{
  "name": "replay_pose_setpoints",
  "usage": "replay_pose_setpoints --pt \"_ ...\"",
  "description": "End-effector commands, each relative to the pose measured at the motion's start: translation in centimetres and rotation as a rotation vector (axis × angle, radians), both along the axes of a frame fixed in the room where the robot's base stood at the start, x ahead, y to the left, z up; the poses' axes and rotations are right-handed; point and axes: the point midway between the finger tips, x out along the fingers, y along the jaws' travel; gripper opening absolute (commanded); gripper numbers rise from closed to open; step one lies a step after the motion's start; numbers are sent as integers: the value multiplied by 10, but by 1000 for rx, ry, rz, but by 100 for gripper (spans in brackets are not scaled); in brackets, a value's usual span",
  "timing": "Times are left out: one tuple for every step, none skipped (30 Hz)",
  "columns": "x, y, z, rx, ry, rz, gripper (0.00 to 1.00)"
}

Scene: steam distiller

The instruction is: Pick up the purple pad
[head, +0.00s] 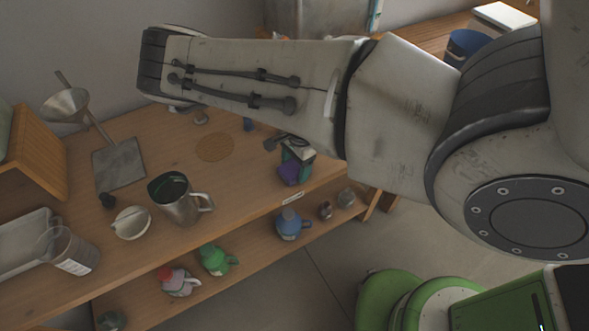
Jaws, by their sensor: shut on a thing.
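The purple pad (289,174) shows at the front right edge of the wooden table, just below the end of my arm. My gripper (292,160) points down there, and its fingertips are small and partly hidden. It is shut on the purple pad. A teal part shows just above the purple. I cannot tell whether the pad still touches the table top.
The wooden table (232,184) holds a steel jug (179,204), a white bowl (131,223), a clear measuring cup (70,252), a metal dustpan (118,164) and a round cork mat (215,148). A lower shelf holds a blue bottle (291,226) and a green bottle (215,260).

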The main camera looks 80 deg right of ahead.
Motion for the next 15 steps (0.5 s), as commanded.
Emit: replay_pose_setpoints --pt "0 0 0 0 0 0 43" --pt "0 0 0 0 0 0 43" --pt "0 0 0 0 0 0 43" --pt "0 0 0 0 0 0 43" --pt "0 0 0 0 0 0 43" --pt "0 0 0 0 0 0 43" --pt "0 0 0 0 0 0 43" --pt "0 0 1 0 0 0 43" --pt "0 0 2 -1 1 0 43" --pt "0 0 3 -1 1 0 43" --pt "0 0 5 -2 1 0 43" --pt "0 -1 7 -2 1 0 43" --pt "0 -1 10 -2 1 0 43" --pt "1 0 13 -1 1 1 43" --pt "1 -1 17 -2 0 1 43"
